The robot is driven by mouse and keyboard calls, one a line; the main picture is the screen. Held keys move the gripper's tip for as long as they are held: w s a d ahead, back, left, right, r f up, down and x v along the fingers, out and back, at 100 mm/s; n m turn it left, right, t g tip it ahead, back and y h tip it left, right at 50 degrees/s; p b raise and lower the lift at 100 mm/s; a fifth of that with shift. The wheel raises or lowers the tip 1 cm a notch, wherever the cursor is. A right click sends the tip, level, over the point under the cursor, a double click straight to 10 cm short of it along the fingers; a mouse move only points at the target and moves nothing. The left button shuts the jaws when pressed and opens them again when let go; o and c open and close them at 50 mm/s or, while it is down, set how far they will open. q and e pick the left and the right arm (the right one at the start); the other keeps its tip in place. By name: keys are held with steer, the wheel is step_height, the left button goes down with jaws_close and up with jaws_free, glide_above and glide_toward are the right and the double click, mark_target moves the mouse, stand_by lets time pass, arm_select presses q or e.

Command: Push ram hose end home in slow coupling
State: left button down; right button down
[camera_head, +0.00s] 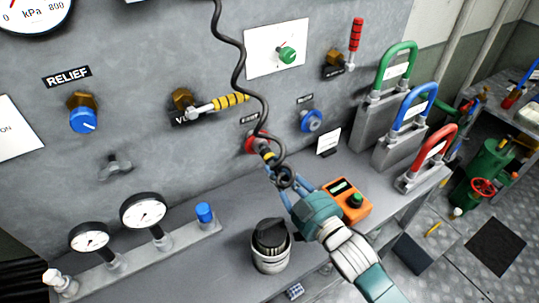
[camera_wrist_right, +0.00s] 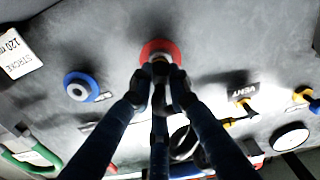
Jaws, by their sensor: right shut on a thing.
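A red-ringed coupling (camera_head: 251,141) sits on the grey panel, with a small label above it that is too small to read. It also shows in the right wrist view (camera_wrist_right: 160,47). My right gripper (camera_head: 275,173) is shut on the ram hose end (camera_head: 267,155), right at the red coupling. In the wrist view the hose end (camera_wrist_right: 160,68) points into the ring's middle; I cannot tell how deep it sits. The black hose (camera_head: 240,70) hangs from above and loops by the fingers. A blue-ringed coupling (camera_head: 312,120) is to the right, apart from the gripper. My left gripper is not in view.
A yellow-handled valve (camera_head: 218,104) juts out left of the coupling. On the bench below stand a dark-topped canister (camera_head: 271,248), an orange box (camera_head: 346,200) and gauges (camera_head: 143,211). Weights with green, blue and red handles (camera_head: 433,148) stand at the right.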

steer(key=shift+p+v, duration=0.5)
steer(key=shift+v, duration=0.7)
steer(key=shift+s+d, duration=0.2)
steer(key=shift+d, duration=0.05)
steer(key=p+v, duration=0.1)
steer(key=v, duration=0.3)
steer(key=shift+p, duration=0.35)
